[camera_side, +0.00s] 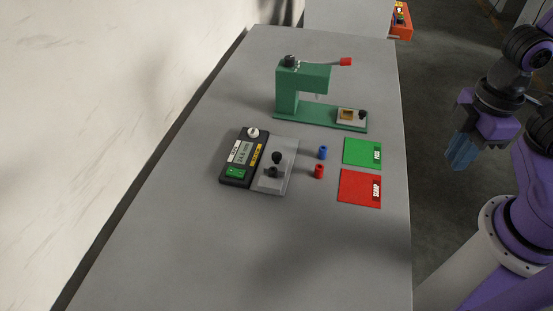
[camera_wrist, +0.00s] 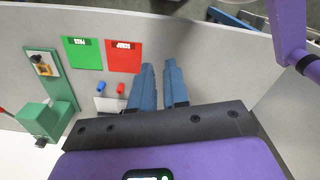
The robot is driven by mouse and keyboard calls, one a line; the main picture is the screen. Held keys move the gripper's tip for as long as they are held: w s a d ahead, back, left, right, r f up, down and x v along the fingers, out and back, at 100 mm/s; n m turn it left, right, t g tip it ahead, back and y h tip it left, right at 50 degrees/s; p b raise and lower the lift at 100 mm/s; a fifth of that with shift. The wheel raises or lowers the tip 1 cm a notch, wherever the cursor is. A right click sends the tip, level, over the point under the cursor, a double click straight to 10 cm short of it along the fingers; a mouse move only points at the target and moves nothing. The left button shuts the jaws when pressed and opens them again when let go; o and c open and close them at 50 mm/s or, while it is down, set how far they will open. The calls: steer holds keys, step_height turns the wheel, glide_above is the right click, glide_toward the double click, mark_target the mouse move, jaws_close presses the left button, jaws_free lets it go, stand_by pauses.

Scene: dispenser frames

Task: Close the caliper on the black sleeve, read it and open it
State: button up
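The caliper (camera_side: 236,172) is a black unit with a small display, a green button (camera_side: 235,172) and a white knob (camera_side: 252,132). A pale grey plate (camera_side: 288,165) adjoins it on the right. On the plate are a black ball knob (camera_side: 277,157) and a short dark piece (camera_side: 272,172) in front of it, which looks like the black sleeve. My gripper (camera_side: 461,152) hangs off the table's right side, far from the caliper. In the wrist view its blue fingers (camera_wrist: 159,75) are apart with nothing between them.
A blue sleeve (camera_side: 322,152) and a red sleeve (camera_side: 319,171) stand right of the plate. Beyond them lie a green PASS mat (camera_side: 358,152) and a red SCRAP mat (camera_side: 355,188). A green press (camera_side: 287,90) stands behind. The table's front (camera_side: 250,260) is clear.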

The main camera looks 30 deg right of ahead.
steer(key=o, duration=0.5)
steer(key=shift+w+a, duration=0.3)
steer(key=shift+o, duration=0.4)
steer(key=w+a+r+n, duration=0.1)
steer(key=w+a, duration=0.6)
steer(key=w, duration=0.1)
steer(key=shift+w+r+n, duration=0.2)
steer(key=shift+w+n, duration=0.1)
steer(key=n, duration=0.4)
glide_above(277, 155)
step_height(277, 155, down, 5)
step_height(277, 155, down, 16)
steer(key=shift+f, duration=0.2)
